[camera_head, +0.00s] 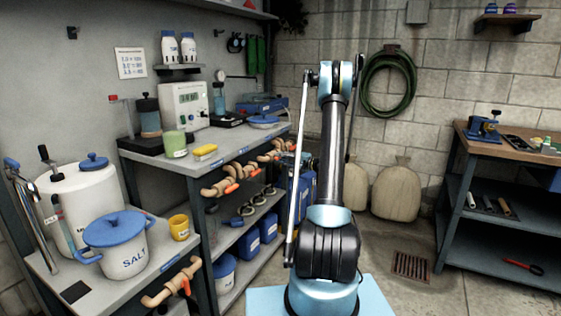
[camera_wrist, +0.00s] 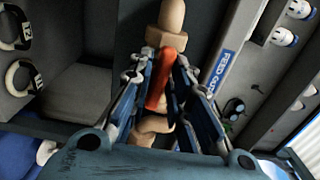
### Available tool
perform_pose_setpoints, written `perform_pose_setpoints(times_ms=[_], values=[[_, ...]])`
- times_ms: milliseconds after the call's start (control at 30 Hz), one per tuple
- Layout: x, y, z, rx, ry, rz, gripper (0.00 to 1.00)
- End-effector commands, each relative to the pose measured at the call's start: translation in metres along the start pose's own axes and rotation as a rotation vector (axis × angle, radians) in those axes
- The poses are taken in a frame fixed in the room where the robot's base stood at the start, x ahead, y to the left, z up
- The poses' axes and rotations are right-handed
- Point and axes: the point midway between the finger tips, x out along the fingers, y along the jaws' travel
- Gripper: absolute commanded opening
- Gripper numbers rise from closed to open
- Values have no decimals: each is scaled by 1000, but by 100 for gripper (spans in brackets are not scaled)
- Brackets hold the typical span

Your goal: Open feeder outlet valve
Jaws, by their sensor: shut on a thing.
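In the wrist view my gripper (camera_wrist: 159,76) has its blue fingers on either side of an orange-red valve lever (camera_wrist: 161,82) and is shut on it. The lever lies roughly in line with the tan pipe (camera_wrist: 171,17) in the picture. A label reading "FEED OUT" (camera_wrist: 221,72) is on the shelf edge to the right of it. In the head view several tan pipes with orange levers (camera_head: 231,188) run along the front of the grey bench. My gripper is mostly hidden there, and I cannot tell which lever it holds.
The grey bench (camera_head: 188,165) carries jars, a meter (camera_head: 184,104) and a yellow sponge. Blue containers (camera_head: 249,244) and dark rings stand on its shelf. A salt pot (camera_head: 121,258) is at the left. A wooden-topped bench (camera_head: 505,144) stands right, with open floor before it.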

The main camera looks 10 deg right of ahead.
Motion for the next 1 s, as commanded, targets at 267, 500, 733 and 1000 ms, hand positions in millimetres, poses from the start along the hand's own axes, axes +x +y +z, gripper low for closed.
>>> perform_pose_setpoints(times_ms=[267,500,733,1000], values=[[-1,2,1,-17,0,6,0],[-1,3,1,-16,-1,7,20],[-1,2,1,-15,-2,4,33],[-6,1,0,-15,0,3,33]])
